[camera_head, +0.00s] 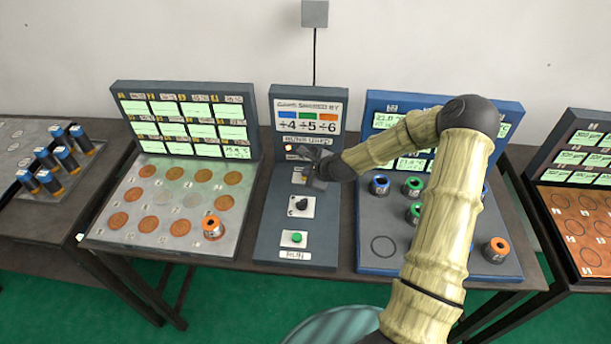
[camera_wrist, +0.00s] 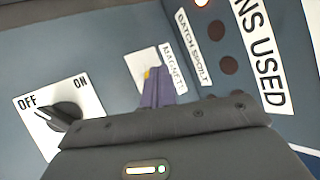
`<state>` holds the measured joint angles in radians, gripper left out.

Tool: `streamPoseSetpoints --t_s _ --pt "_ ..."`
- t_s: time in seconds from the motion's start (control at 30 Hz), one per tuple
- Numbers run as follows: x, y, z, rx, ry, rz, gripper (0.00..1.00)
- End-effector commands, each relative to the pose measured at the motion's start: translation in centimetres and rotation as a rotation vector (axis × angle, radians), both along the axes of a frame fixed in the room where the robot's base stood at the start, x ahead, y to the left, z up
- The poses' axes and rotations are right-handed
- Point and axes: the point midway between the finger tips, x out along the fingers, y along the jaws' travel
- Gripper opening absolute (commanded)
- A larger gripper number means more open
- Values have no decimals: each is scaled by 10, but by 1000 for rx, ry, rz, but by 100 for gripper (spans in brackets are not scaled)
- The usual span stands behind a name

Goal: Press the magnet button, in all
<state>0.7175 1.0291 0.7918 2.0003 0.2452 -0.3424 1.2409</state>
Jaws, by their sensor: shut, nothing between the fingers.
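The magnet button (camera_wrist: 147,73) shows in the wrist view as a small yellow edge on a white plate beside a "MAGNET" label (camera_wrist: 172,67). My gripper's purple fingers (camera_wrist: 158,88) are shut together and empty.
An OFF/ON knob (camera_wrist: 64,117) on a white plate sits left of the fingers in the wrist view. A green RUN button (camera_head: 294,238) is lower on the panel. Lamps and a "BATCH SPOILT" label (camera_wrist: 193,46) are close by. Trays with discs and spools flank the panel.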

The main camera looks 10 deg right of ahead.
Motion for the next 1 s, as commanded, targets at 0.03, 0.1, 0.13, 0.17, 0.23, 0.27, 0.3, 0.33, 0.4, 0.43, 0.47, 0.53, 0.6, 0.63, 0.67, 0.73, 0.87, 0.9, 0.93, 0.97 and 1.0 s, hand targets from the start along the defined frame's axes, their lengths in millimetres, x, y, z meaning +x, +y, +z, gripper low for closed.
streamPoseSetpoints --t_s 0.03,0.1,0.13,0.17,0.23,0.27,0.3,0.33,0.4,0.43,0.47,0.53,0.6,0.63,0.67,0.73,0.87,0.9,0.93,0.97,1.0 --pt "0 0 0 -1 0 -1 0" --pt "0 0 0 0 1 1 0" --pt "0 0 1 0 1 1 0" --pt "0 0 1 0 1 1 0" --pt "0 0 4 0 0 0 0" --pt "0 0 6 0 0 0 0" --pt "0 0 8 0 0 0 0" --pt "0 0 10 0 0 0 0" --pt "0 0 13 0 0 0 0" --pt "0 0 15 0 0 0 0" --pt "0 0 16 0 0 0 0" --pt "0 0 18 1 1 0 0" --pt "0 0 18 1 1 0 0" --pt "0 0 18 1 1 0 0" --pt "0 0 17 1 1 0 0" --pt "0 0 17 0 1 1 0" --pt "0 0 18 0 1 1 0" --pt "0 0 19 0 0 0 0" --pt "0 0 21 0 0 0 0" --pt "0 0 23 0 0 0 0" --pt "0 0 27 0 0 0 0"
